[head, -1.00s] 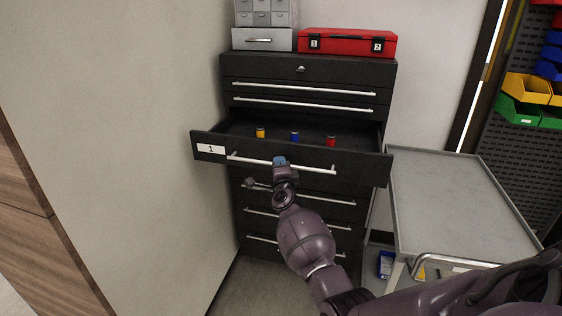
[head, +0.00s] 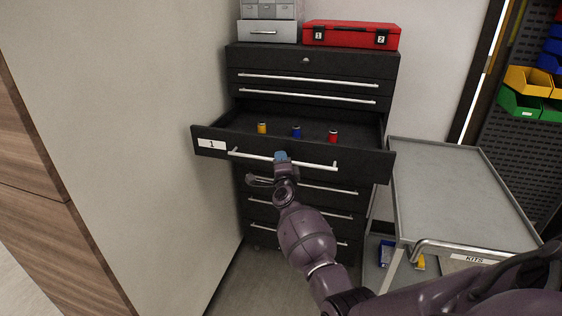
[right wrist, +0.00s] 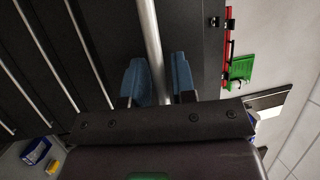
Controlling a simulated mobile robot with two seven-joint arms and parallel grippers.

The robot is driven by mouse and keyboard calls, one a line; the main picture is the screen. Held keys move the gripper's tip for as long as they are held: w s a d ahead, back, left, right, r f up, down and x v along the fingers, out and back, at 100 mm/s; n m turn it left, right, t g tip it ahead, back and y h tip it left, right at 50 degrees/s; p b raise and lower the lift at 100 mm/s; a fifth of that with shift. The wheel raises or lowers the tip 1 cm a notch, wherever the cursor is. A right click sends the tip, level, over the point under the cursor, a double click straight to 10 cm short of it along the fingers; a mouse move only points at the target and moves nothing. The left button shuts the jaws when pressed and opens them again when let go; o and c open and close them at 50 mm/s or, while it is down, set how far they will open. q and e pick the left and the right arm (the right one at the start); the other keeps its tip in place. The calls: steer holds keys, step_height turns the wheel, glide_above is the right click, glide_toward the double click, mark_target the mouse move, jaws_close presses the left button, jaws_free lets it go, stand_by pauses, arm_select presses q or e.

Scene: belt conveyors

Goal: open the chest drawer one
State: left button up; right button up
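The black chest (head: 310,64) stands against the wall. Its drawer marked 1 (head: 365,168) is pulled well out, with a white label (head: 212,145) at its left end. Yellow, blue and red small cylinders (head: 296,131) stand inside. The drawer's handle (head: 310,164) is a long silver bar. My right gripper (head: 281,157) is at the middle of that bar. My left gripper is not in view.
A grey cart (head: 460,190) stands close to the right of the open drawer. A wall panel (head: 165,150) is at left. A red case (head: 350,36) and a grey small-drawer unit (head: 267,32) sit on the chest. Coloured bins (head: 527,82) hang at right.

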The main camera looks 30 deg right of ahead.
steer(key=shift+o, duration=0.9)
steer(key=v, duration=1)
steer(key=shift+s+a, duration=0.2)
steer(key=shift+s, duration=0.15)
steer(key=shift+f, duration=0.1)
